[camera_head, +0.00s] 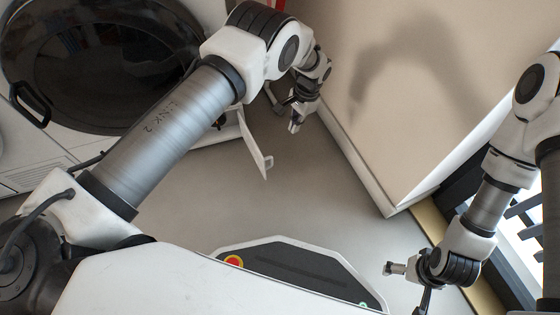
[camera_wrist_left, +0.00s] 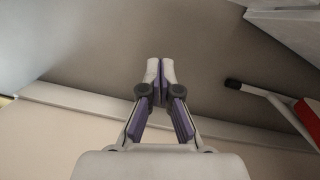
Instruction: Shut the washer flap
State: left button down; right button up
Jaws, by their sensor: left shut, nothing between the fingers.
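The washer (camera_head: 110,149) is the white machine at the left of the head view, with a large dark round door. A thin white flap (camera_head: 253,143) stands out from its lower right, swung open, with a small catch at its free end. My left gripper (camera_head: 294,127) is shut and empty, just right of the flap and apart from it. Its closed fingers also show in the left wrist view (camera_wrist_left: 160,72). My left arm hides part of the washer and where the flap joins it. My right gripper (camera_head: 393,268) is low at the right, far from the flap; its finger opening is unclear.
A large pale wall or panel (camera_head: 370,90) rises just right of my left gripper. Grey floor (camera_head: 320,190) is clear below the flap. A black-tipped rod (camera_wrist_left: 255,90) and a red part (camera_wrist_left: 307,112) show at the right of the left wrist view.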

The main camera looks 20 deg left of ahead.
pick_arm(q)
jog(key=s+a+f+b, duration=0.3)
jog(key=s+f+b, duration=0.2)
jog(key=f, duration=0.4)
jog(key=shift+s+a+f+b, duration=0.25)
jog(key=shift+a+f+b, duration=0.1)
jog(key=shift+a, duration=0.05)
